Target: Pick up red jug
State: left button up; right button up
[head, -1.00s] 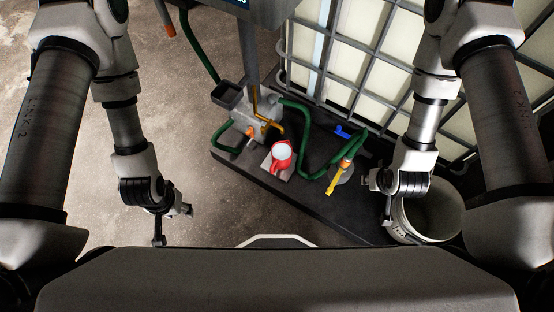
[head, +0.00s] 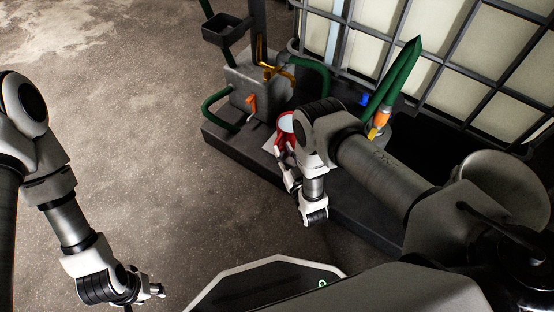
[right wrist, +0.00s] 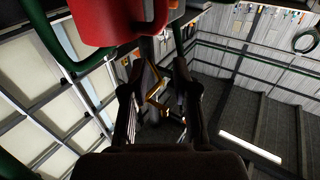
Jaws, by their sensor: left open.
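My right gripper (head: 289,178) is right by the jug's near side. In the right wrist view the jug (right wrist: 100,22) fills the top left, above the fingertips. My right gripper (right wrist: 159,68) shows its two fingers apart there, with no object clearly between them. Whether they touch the jug, I cannot tell. My left gripper (head: 150,292) is open and empty over bare floor at the lower left.
The dark platform (head: 225,142) also carries a grey block (head: 250,92) with yellow piping, a green hose (head: 400,70) and an orange-yellow nozzle (head: 381,120). A caged white tank (head: 435,62) stands behind. The floor at left is clear.

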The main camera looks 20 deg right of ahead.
aim_at(286, 137)
jog(key=f, duration=0.2)
jog(key=s+f+b, duration=0.1)
jog(key=f, duration=0.2)
jog(key=shift+s+a+f, duration=0.1)
jog(key=shift+s, duration=0.05)
jog(key=w+b, duration=0.1)
jog(key=w, duration=0.1)
jog(key=w+b, duration=0.3)
jog(key=w, duration=0.2)
jog(key=shift+w+a+f+b, duration=0.1)
jog(key=shift+a+b, duration=0.15)
jog(key=shift+b, duration=0.05)
jog(key=shift+w+r, duration=0.1)
jog(key=shift+r, duration=0.1)
pick_arm(q)
notch_tip(286, 137, down, 7)
jog(key=shift+w+f, duration=0.2)
pick_arm(e)
grip_shut()
